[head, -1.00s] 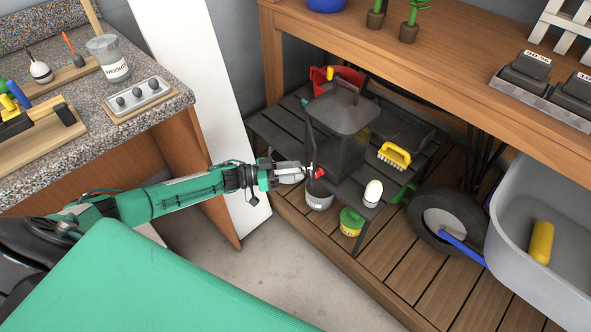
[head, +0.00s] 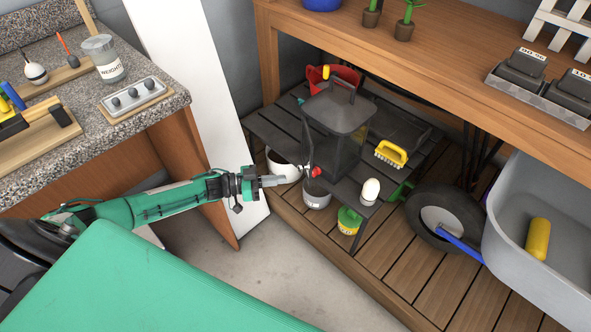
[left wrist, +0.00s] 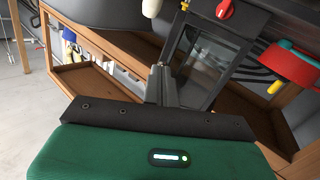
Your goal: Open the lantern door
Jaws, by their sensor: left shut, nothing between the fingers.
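The dark lantern (head: 350,117) stands upright on the slatted grey shelf, with a peaked lid and a top handle. I cannot tell how far the door stands open. The gripper is shut and empty, just left of the knob and apart from the lantern. In the left wrist view the shut fingers (left wrist: 163,84) point toward a framed glass pane (left wrist: 208,66); the red knob (left wrist: 225,9) shows above it. My right gripper is not in view.
On the shelf (head: 265,127) are a yellow brush (head: 391,154) and a white egg-shaped thing (head: 370,191). The workbench (head: 440,70) overhangs behind. Concrete floor is clear in front.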

